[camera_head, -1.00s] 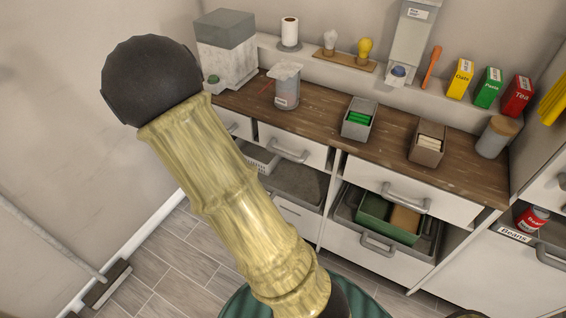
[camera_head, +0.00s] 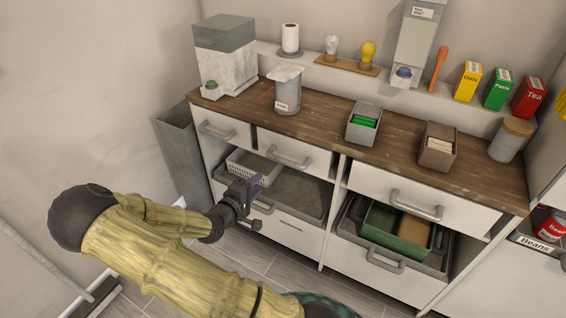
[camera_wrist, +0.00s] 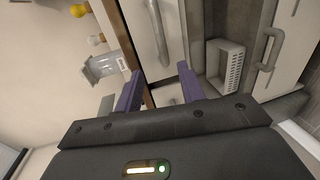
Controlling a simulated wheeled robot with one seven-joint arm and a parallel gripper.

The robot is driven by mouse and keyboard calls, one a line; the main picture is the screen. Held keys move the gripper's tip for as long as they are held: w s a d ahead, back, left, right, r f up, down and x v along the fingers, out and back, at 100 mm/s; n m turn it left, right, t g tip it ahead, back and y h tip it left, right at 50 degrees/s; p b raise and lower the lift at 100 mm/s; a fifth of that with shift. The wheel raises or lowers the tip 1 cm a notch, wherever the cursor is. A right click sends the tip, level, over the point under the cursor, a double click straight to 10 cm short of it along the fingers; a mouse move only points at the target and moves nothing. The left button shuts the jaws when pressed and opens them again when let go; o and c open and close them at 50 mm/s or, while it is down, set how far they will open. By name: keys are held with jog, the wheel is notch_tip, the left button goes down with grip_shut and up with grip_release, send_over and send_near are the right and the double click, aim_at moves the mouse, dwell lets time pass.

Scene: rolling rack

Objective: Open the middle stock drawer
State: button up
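The middle stock drawer (camera_head: 299,164) is the white top drawer between a smaller left drawer and a wide right one. It looks shut, with a grey bar handle (camera_head: 289,158) across its front. In the wrist view that handle (camera_wrist: 160,32) runs up the top middle, beyond the fingers. My gripper (camera_head: 258,184) is in front of the cabinet, left of and lower than the handle, apart from it. In the wrist view its two purple fingers (camera_wrist: 158,92) are spread with nothing held between them. The gripper partly covers the open shelf in the head view.
A white basket (camera_head: 248,164) stands on the open shelf under the left drawer (camera_head: 222,130). A lower drawer (camera_head: 285,232) is below. The right wide drawer (camera_head: 420,207) hangs above a bin with green and brown contents. A grey canister (camera_head: 287,92) stands on the wooden counter (camera_head: 320,127).

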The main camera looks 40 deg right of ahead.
aim_at(282, 162)
jog(key=x, duration=1.7)
jog(key=shift+w+d+b, duration=0.15)
jog(key=shift+d+b, duration=0.05)
jog(key=shift+b, duration=0.2)
grip_shut()
